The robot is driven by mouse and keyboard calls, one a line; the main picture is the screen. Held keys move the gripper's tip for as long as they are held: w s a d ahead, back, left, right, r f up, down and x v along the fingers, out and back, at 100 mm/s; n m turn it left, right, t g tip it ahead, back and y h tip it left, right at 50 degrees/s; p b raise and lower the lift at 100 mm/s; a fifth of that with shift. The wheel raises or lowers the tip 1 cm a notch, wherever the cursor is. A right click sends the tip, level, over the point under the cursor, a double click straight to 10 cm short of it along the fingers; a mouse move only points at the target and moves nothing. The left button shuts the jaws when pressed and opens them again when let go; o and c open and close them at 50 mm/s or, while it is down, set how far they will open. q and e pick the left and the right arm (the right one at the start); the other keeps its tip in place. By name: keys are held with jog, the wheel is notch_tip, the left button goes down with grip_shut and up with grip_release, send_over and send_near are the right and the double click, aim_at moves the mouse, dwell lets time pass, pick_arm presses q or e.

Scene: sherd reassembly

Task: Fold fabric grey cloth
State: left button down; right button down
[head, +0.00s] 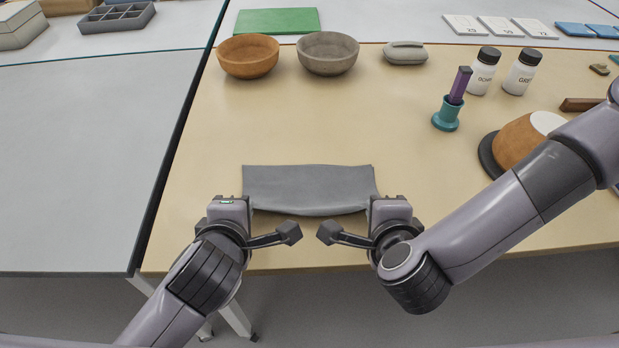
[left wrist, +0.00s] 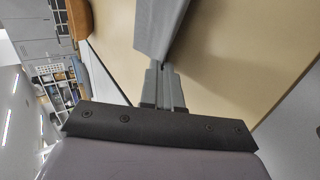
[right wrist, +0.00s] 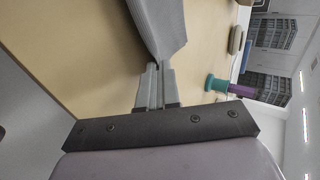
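The grey cloth (head: 310,186) lies as a wide strip near the front of the tan table, with its near edge bowed toward me between my grippers. My left gripper (left wrist: 160,68) is at the cloth's near left corner, its fingers closed together on the cloth (left wrist: 158,30). My right gripper (right wrist: 157,68) is at the near right corner, its fingers closed on the cloth (right wrist: 160,25). In both wrist views the held edge looks raised off the table. The fingertips are mostly hidden in the head view, and I cannot see under the cloth.
A brown bowl (head: 248,56), a grey bowl (head: 328,53) and a grey lidded item (head: 405,53) stand at the back. A teal holder (head: 447,115), two white jars (head: 484,71) and an orange-brown vessel (head: 518,146) are on the right. The table behind the cloth is clear.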

pick_arm(q)
jog(key=c, duration=1)
grip_release()
pick_arm(e)
jog(key=c, duration=1)
grip_release()
